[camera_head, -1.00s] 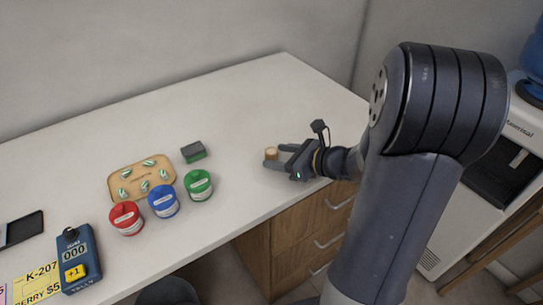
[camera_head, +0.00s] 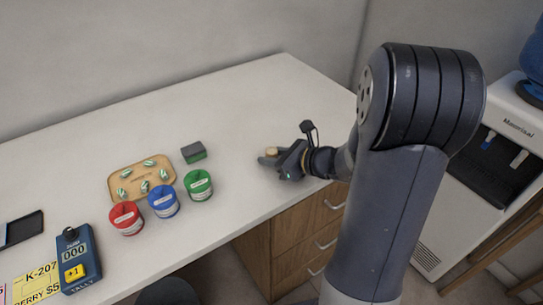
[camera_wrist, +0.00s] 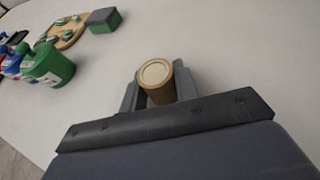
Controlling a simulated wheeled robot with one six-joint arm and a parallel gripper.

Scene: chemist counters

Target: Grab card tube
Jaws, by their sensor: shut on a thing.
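The card tube (camera_wrist: 156,78) is a short tan-brown cylinder with a pale round top. In the wrist view it stands between the two fingers of my gripper (camera_wrist: 158,88), which are shut on it. In the head view the top of the card tube (camera_head: 271,151) shows small at the end of my gripper (camera_head: 268,156), over the right part of the white counter. The fingers hide part of its sides. I cannot tell whether its base touches the counter.
A green and grey block (camera_head: 194,152) lies left of my gripper. Green (camera_head: 198,186), blue (camera_head: 164,202) and red (camera_head: 126,219) tubs stand beside a wooden tray (camera_head: 118,180) of striped pieces. A tally device (camera_head: 78,262) is at front left. The counter's back (camera_head: 250,85) is clear.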

